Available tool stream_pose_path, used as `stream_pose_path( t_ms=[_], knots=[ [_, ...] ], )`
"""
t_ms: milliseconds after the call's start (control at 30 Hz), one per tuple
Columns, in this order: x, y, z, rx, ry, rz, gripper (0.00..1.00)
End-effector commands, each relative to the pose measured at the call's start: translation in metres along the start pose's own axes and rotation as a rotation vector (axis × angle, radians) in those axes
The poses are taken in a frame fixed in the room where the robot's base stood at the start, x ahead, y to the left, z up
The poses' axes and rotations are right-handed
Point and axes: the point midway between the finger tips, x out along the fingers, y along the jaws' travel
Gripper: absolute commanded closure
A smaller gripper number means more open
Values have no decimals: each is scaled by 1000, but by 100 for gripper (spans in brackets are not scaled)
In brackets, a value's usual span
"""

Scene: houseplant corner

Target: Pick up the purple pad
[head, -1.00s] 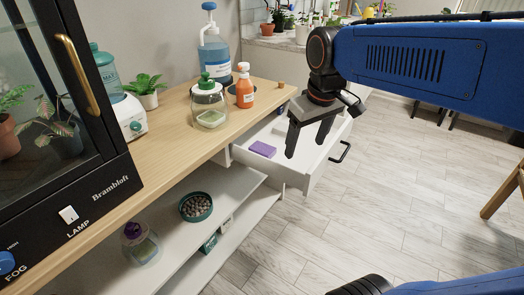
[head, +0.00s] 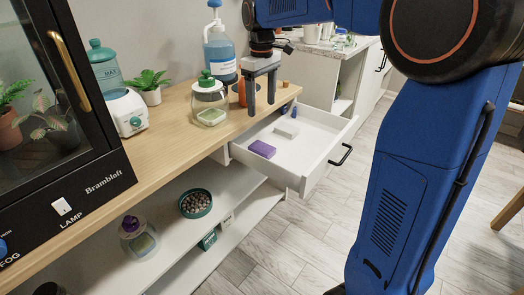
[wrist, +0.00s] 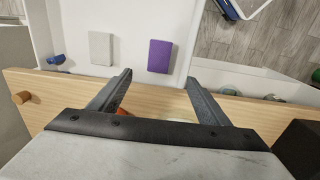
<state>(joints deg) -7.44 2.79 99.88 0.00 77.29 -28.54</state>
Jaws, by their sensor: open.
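The purple pad (head: 262,149) lies flat in the open white drawer (head: 318,158), toward the drawer's left side in the head view. In the wrist view the purple pad (wrist: 159,56) lies beyond my fingertips, between their lines, with nothing touching it. My gripper (head: 261,113) is open and empty, pointing down above the counter edge beside the drawer. Its two dark fingers also show in the wrist view (wrist: 160,78), spread apart.
A white pad (head: 287,129) and small blue items (head: 289,109) lie in the same drawer. The wooden counter (head: 170,125) holds a glass jar (head: 209,104), a blue pump bottle (head: 219,55) and an orange bottle (head: 242,92), partly behind my gripper. The drawer handle (head: 341,155) sticks out over the floor.

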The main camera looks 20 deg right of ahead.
Motion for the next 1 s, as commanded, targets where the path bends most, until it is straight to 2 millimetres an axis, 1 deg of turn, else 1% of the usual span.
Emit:
stream_pose_path(
  t_ms=[167,500,633,733,933,1000],
  knots=[
    [23,0,0,-1,-3,-2,30],
    [83,0,0,-1,-3,-2,30],
    [104,0,0,0,-4,-2,30],
    [114,0,0,0,-2,-1,30],
    [124,0,0,0,-1,-1,30],
    [131,1,0,0,-2,-1,30]
  ],
)
